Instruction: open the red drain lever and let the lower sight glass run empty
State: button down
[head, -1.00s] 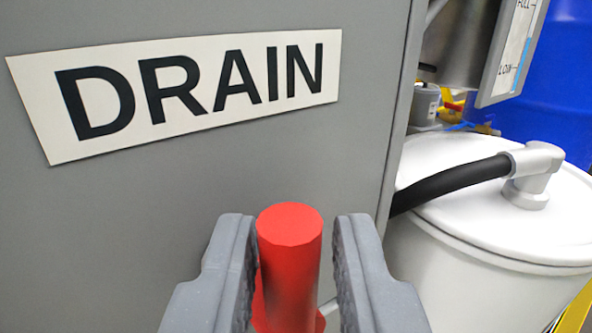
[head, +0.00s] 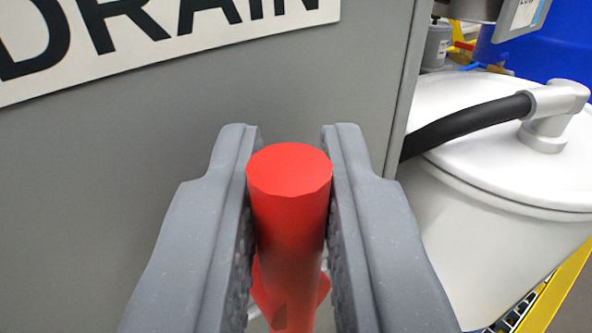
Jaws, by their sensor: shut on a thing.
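The red drain lever (head: 290,200) stands in the lower middle of the head view, its round end toward me. My gripper (head: 290,150) has one grey finger on each side of it and is shut on it. The lower part of the lever shows between the fingers, where it meets a wider red piece. Above it, the DRAIN label (head: 170,45) is on the grey panel, its top cut off. Of the sight glass, only the bottom of a scale plate marked LOW (head: 527,14) shows at the top right; the level cannot be read.
The grey panel (head: 200,140) fills the left and middle behind the lever. To the right stands a white lidded drum (head: 480,230) with a black hose (head: 465,125) running to a metal elbow. A blue drum (head: 560,45) is behind it, and a yellow edge (head: 560,290) is at the lower right.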

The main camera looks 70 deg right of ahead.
jog(key=shift+s+d+f+m+t+y+b, duration=0.45)
jog(key=shift+f+m+y+b, duration=0.2)
jog(key=shift+m+y+b, duration=1.1)
jog(key=shift+s+d+f+m+t+y+b, duration=0.35)
jog(key=shift+f+m+y+b, duration=0.3)
jog(key=shift+m+y+b, duration=1.1)
jog(key=shift+s+d+f+m+t+y+b, duration=0.35)
jog(key=shift+d+f+m+t+y+b, duration=0.25)
jog(key=shift+m+y+b, duration=1.05)
jog(key=shift+a+f+m, duration=0.1)
jog(key=shift+a+m, duration=0.05)
jog(key=shift+m, duration=0.2)
jog(key=c, duration=1.7)
grip_release()
jog(key=shift+c, duration=0.2)
jog(key=shift+w+r, duration=0.1)
jog(key=shift+r, duration=0.1)
jog(key=shift+r, duration=0.1)
